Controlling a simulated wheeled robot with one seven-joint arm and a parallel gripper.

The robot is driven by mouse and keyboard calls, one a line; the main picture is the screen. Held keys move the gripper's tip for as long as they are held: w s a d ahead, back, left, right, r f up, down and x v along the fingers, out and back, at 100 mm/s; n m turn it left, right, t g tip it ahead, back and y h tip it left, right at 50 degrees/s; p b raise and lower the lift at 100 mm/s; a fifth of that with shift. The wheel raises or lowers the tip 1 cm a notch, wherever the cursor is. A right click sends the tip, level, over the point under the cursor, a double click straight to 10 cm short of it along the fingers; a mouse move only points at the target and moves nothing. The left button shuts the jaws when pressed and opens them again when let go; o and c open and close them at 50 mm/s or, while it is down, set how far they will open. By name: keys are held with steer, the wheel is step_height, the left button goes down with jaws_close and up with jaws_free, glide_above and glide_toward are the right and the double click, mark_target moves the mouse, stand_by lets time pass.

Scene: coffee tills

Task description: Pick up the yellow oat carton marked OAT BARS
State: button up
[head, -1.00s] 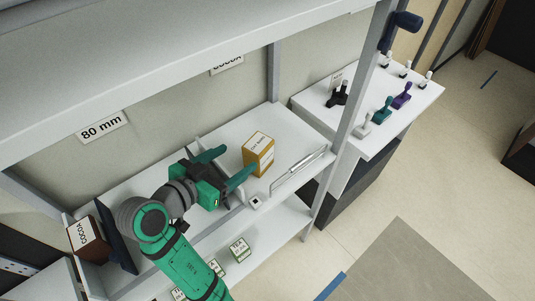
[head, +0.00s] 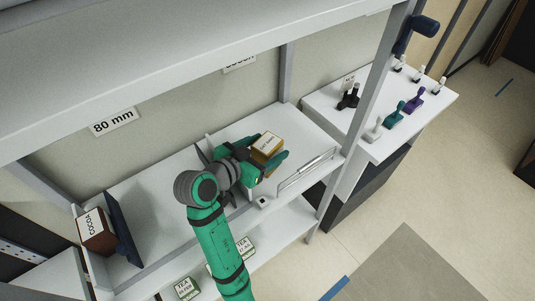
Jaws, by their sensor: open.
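The yellow oat carton (head: 267,147) stands upright on the white middle shelf, with a white label on its top; the print is too small to read fully. My green gripper (head: 268,156) is open, with one finger on the far side of the carton and the other on the near right side. The carton is between the fingers. Whether the fingers touch it cannot be told. The gripper and near finger hide the carton's lower part.
A low divider (head: 202,151) stands behind my gripper, and a clear rail (head: 305,170) runs along the shelf's front edge. A brown COCOA box (head: 95,231) is at the left. An upper shelf (head: 180,60) hangs above. TEA boxes (head: 245,247) sit below.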

steer(key=shift+w+d, duration=0.1)
steer(key=c, duration=1.2)
steer(key=shift+w+r, duration=0.1)
